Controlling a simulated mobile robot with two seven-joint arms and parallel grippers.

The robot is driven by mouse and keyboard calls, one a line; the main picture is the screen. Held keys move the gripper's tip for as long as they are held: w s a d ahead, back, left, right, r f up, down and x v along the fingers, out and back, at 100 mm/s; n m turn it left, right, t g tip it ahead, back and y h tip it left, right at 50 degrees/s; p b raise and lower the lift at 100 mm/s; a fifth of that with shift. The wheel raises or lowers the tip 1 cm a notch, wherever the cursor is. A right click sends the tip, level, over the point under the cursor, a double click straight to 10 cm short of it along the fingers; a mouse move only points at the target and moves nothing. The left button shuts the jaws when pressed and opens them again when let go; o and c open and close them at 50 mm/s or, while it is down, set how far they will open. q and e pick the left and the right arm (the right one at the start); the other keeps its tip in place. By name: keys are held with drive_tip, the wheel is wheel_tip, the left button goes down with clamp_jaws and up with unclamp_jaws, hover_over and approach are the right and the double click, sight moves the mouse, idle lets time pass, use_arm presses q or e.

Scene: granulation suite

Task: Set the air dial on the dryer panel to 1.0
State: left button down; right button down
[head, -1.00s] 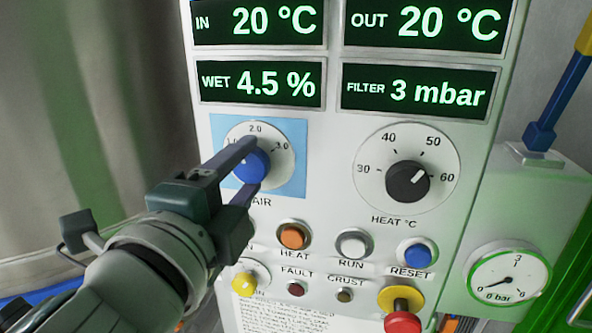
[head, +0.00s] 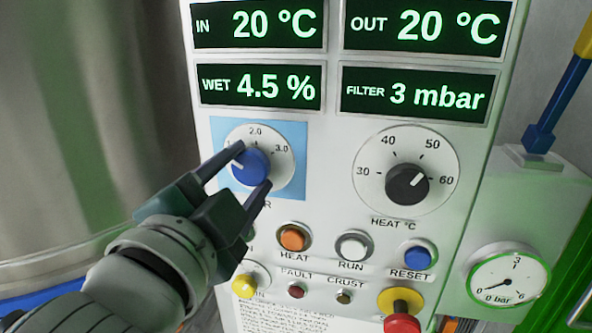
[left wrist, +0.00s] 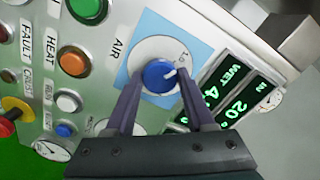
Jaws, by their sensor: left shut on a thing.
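The air dial's blue knob (head: 249,167) sits on a white round scale over a light blue square, with 2.0 and 3.0 readable in the head view. The left part of the scale is hidden behind a finger. My left gripper (head: 252,170) is shut on the knob, one finger on its upper left and one on its lower right. The knob's white mark points left and slightly up, toward the hidden numerals. In the left wrist view the knob (left wrist: 159,76) is between the fingertips, its white mark toward the upper right. My right gripper is not in view.
The black heat dial (head: 407,184) is to the right. Below are the orange heat button (head: 294,237), white run button (head: 354,245), blue reset button (head: 418,254) and a red emergency-style knob (head: 402,323). Displays stand above. A pressure gauge (head: 507,283) is at right.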

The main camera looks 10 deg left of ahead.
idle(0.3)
use_arm(q)
drive_tip(key=shift+c, duration=1.3)
unclamp_jaws()
drive_tip(key=s+b, duration=0.2)
drive_tip(key=s, duration=0.8)
drive_tip(key=shift+a, duration=0.15)
